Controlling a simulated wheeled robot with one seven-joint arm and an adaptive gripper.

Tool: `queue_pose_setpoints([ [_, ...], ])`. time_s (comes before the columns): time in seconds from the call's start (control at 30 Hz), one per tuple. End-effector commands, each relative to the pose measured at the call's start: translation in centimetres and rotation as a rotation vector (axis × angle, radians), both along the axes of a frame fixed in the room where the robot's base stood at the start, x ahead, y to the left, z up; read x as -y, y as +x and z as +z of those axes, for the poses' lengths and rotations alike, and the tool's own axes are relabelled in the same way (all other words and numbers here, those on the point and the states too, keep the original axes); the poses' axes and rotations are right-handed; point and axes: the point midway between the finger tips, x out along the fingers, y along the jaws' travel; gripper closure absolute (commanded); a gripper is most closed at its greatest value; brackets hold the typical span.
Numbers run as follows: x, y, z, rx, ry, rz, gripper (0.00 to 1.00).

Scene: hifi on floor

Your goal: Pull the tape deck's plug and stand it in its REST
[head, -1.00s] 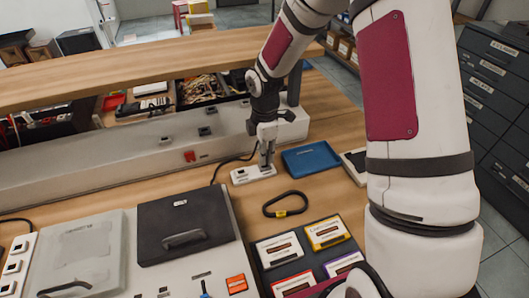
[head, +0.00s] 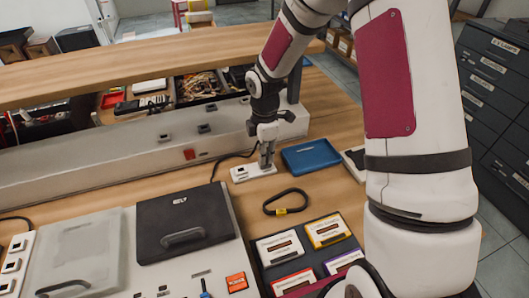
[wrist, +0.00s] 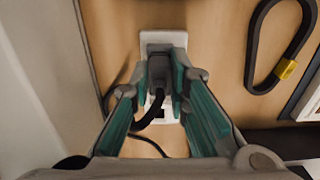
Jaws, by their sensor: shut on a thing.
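My gripper (wrist: 157,98) points down with its teal fingers closed on a dark plug (wrist: 158,66), whose black cord runs back beneath the gripper. The plug is over a small white plate (wrist: 170,120) lying on the wooden bench. In the head view my gripper (head: 267,158) is at the right half of that white plate (head: 242,175), and the plug is hardly visible there. The plug looks upright on or just over the plate; I cannot tell how deep it sits. A long grey power strip (head: 100,170) with several dark sockets and a red switch stands behind.
A blue tray (head: 311,157) lies right of the plate. A black carabiner-like loop (head: 286,202) with a yellow tag lies in front. Several cassettes (head: 328,230) sit in a dark tray. A deck with a black lid (head: 185,222) fills the front left. A wooden shelf (head: 150,72) overhangs the back.

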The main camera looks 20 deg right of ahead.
Motion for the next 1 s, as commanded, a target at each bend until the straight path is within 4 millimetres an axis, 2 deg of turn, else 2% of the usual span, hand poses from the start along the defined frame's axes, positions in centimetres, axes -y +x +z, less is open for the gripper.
queue_pose_setpoints([
  [0.83, 0.0, 0.0, -0.46, 0.0, 0.0, 0.0, 1.0],
  [0.87, 0.0, 0.0, -0.46, 0.0, 0.0, 0.0, 0.77],
  [0.9, -0.01, 0.0, -0.46, 0.0, 0.0, 0.0, 0.68],
  [0.93, -0.01, 0.0, -0.46, 0.0, 0.0, 0.0, 0.61],
  [1.0, 0.0, 0.0, -0.46, 0.0, 0.0, 0.0, 0.6],
])
